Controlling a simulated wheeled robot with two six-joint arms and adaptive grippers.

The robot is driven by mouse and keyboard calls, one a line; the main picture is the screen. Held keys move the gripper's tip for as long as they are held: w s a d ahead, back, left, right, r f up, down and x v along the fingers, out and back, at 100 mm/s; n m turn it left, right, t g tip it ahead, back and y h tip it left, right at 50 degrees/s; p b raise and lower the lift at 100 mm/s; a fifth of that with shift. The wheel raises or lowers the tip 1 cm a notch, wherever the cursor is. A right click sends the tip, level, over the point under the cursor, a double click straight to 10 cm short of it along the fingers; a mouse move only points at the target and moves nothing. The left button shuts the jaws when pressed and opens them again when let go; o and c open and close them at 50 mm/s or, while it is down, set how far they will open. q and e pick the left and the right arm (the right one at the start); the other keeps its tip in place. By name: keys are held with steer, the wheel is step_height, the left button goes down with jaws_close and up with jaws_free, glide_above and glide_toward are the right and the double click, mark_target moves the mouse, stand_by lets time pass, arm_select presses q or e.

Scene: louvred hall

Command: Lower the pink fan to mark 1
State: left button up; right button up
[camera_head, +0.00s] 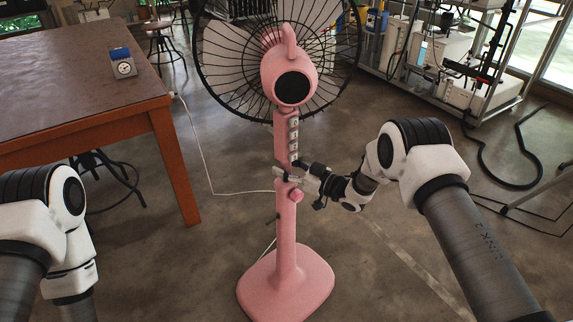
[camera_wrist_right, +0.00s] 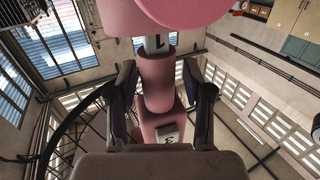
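The pink fan (camera_head: 285,225) stands upright on a wide pink base, its black wire cage and pink head at the top. A column of small white number plates (camera_head: 293,140) runs down its post; the figures are too small to read here. My left gripper is out of view.
A brown table (camera_head: 75,75) with a blue-and-grey dial device (camera_head: 122,65) stands at the left. A white cord (camera_head: 208,165) runs from the table edge towards the fan. A metal shelf rack (camera_head: 450,80) stands at back right. The floor around the fan base is clear.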

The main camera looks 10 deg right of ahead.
steer(key=shift+r, duration=0.15)
steer(key=shift+d, duration=0.2)
steer(key=v, duration=1.1)
steer(key=shift+s+d, duration=0.2)
steer(key=shift+s, duration=0.05)
stand_by(1.5)
